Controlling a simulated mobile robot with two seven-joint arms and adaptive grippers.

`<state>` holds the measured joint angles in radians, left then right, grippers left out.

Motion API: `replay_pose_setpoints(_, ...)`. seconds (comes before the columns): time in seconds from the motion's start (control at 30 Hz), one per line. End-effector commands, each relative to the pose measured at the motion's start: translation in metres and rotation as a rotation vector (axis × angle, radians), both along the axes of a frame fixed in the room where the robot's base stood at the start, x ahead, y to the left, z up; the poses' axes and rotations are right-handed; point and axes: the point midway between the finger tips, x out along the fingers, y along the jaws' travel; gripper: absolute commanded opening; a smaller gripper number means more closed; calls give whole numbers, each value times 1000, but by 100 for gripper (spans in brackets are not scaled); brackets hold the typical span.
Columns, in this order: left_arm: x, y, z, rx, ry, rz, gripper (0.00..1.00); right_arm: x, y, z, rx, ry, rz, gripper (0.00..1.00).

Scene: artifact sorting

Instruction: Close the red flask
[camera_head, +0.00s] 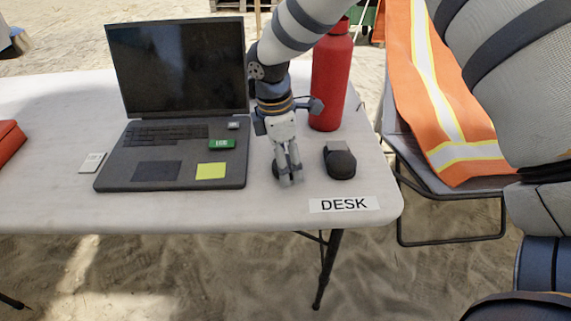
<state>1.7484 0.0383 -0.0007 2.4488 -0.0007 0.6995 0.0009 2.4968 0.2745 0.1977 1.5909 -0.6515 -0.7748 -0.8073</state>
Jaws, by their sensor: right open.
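The red flask (332,85) stands upright near the right back of the table. My arm covers part of its upper left side, and I cannot tell clearly how its mouth stands. A small dark rounded piece (340,162) lies on the table in front of the flask; it may be a cap or a mouse. My right gripper (288,180) points down in front of the flask, between the laptop and the dark piece. It is open, its fingers fairly near each other, with nothing seen between them. My left gripper is not in view.
A laptop (170,160) stands open on the white table (50,205), with a green item (221,144) and a yellow note (211,171) on it. A DESK label (344,204) is at the front edge. A chair with an orange vest (436,90) stands close on the right.

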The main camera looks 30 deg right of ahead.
Motion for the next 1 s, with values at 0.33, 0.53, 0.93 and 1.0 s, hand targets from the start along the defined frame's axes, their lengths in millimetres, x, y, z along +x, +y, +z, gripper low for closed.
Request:
replay_pose_setpoints(0.33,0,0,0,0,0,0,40,0,-1,-3,-1,-2,1,72)
replay_pose_setpoints(0.53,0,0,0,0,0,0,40,0,-1,-3,-1,-2,1,48)
replay_pose_setpoints(0.93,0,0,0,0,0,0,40,0,0,-3,-1,-2,1,40)
replay_pose_setpoints(1.0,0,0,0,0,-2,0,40,0,0,0,0,-3,0,40)
